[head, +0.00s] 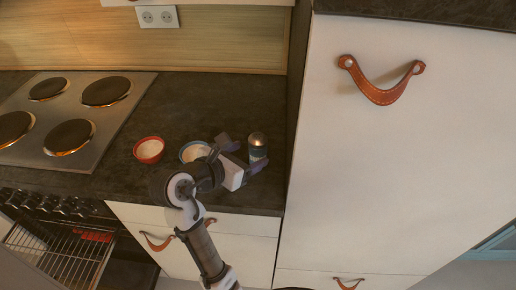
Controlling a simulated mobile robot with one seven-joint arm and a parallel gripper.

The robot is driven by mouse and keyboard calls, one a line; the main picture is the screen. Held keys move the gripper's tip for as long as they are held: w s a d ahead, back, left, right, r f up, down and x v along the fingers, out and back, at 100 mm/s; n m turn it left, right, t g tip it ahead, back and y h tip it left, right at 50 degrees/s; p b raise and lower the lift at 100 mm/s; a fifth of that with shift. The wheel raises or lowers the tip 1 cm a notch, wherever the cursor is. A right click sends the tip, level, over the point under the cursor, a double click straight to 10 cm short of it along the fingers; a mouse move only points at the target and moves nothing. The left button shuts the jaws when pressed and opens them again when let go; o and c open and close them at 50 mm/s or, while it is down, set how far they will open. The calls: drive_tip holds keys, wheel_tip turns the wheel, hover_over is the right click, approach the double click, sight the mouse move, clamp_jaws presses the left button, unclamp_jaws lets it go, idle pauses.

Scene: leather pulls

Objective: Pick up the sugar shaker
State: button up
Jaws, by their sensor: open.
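The sugar shaker (257,144) looks like a small upright container with a shiny rounded metal top. It stands on the dark countertop near the right end, by the tall white cabinet. My gripper (245,155) is open just left of and in front of it, with its fingers reaching toward the shaker. One finger overlaps the shaker's lower part in the head view. I cannot tell whether the shaker is between the fingers or whether they touch it.
A blue-rimmed bowl (194,152) stands just left of my gripper, partly hidden by it. A red bowl (149,150) is further left. The stove (70,122) fills the left counter. The tall white cabinet (400,160) closes off the right side. The counter behind the bowls is clear.

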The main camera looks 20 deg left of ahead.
drive_tip(key=shift+p+x, duration=0.5)
drive_tip(key=shift+x, duration=3.05)
drive_tip(key=shift+w+a+r, duration=0.1)
drive_tip(key=shift+a+r, duration=0.05)
drive_tip(key=c, duration=1.1)
